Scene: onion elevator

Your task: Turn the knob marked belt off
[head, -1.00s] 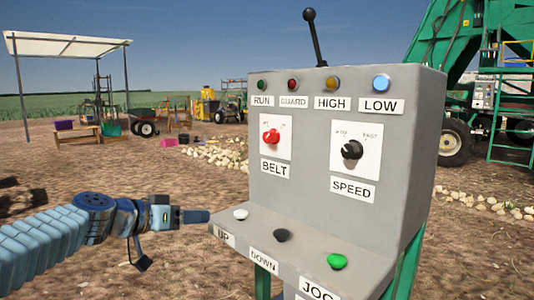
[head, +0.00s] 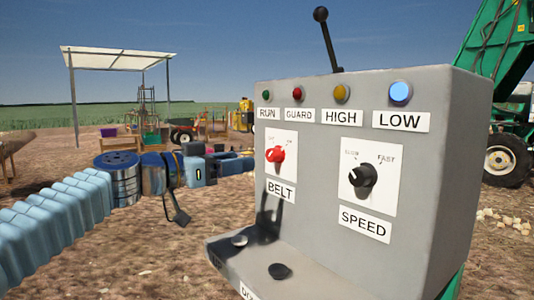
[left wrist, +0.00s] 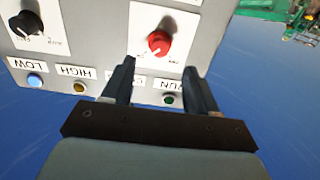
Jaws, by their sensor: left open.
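The red belt knob (head: 276,155) sits on a white plate on the grey control panel (head: 310,210), above the BELT label (head: 281,191). My left gripper (head: 240,163) is just left of the panel, at about the knob's height in the head view. In the left wrist view the picture is upside down; the red knob (left wrist: 159,43) shows beyond and between the two open fingers (left wrist: 160,85), apart from them. The fingers are empty. The knob's small position marks are too blurred to read surely. My right gripper is not in view.
The black speed knob (head: 363,178) is right of the belt knob. Indicator lamps, with the blue LOW lamp (head: 400,92) bright, line the top, and a black lever (head: 328,40) rises above. Buttons (head: 279,271) stand on the lower ledge.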

